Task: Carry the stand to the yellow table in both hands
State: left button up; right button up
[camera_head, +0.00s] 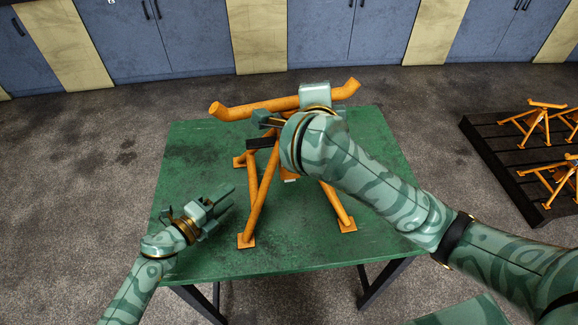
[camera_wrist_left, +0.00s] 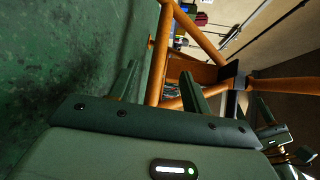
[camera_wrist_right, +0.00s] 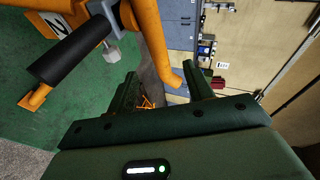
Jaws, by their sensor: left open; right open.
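The orange stand (camera_head: 262,190) is upright on a green table (camera_head: 205,255), with splayed legs and a long top bar curving up at both ends. My left gripper (camera_head: 222,196) is open and empty, left of the stand's legs, low over the table. In the left wrist view, an orange leg (camera_wrist_left: 158,65) shows beyond and between its fingers. My right gripper (camera_head: 264,131) is open at the stand's upper part, and my right arm hides the stand's middle. The right wrist view shows the bar's curved end (camera_wrist_right: 172,80) between the fingers, apparently not gripped. No yellow table is in view.
A black pallet (camera_head: 496,170) at the right holds several similar orange stands (camera_head: 545,125). Blue cabinets (camera_head: 160,40) line the back wall. Grey floor around the green table looks clear. A black handle (camera_wrist_right: 70,50) and a number 2 plate (camera_wrist_right: 55,22) show on the stand.

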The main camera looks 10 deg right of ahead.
pick_arm(q)
jog(key=x, duration=0.8)
jog(key=shift+d+f, duration=0.1)
pick_arm(e)
jog(key=x, duration=0.8)
jog(key=shift+w, duration=0.1)
pick_arm(q)
jog(key=shift+c, duration=0.3)
pick_arm(e)
jog(key=shift+c, duration=0.3)
pick_arm(q)
grip_shut()
pick_arm(e)
jog(key=c, duration=1)
grip_shut()
pick_arm(q)
jog(key=shift+f, duration=0.1)
pick_arm(e)
jog(key=shift+f, duration=0.1)
pick_arm(q)
jog(key=shift+w+r, duration=0.15)
jog(key=shift+r, duration=0.25)
pick_arm(e)
jog(key=shift+r, duration=0.35)
